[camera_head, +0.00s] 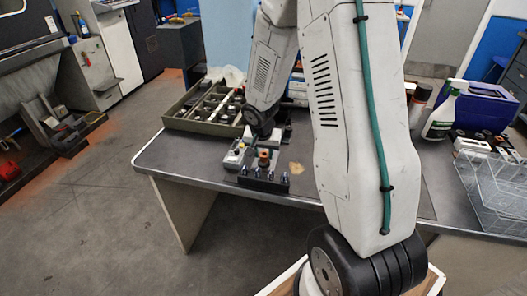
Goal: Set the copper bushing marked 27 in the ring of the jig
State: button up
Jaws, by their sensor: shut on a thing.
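My gripper (262,150) is low over the bench at its front left, under the wrist of my arm. It is shut on a small copper-coloured bushing (264,158), which looks upright. The number on it is too small to read. A dark block with several bright bolts, which looks like the jig (263,182), stands on the bench just in front of the bushing. I cannot make out its ring, and cannot tell whether the bushing touches the jig.
A green divided tray (188,124) with dark parts stands at the back left of the bench (190,152). A spray bottle (440,115), a blue box (485,108) and a clear rack (492,190) stand at the right. My arm hides the bench's middle.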

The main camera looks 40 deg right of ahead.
jog(key=shift+f, duration=0.75)
jog(key=o, duration=1.1)
jog(key=shift+v, duration=3.95)
notch_tip(320, 180, up, 5)
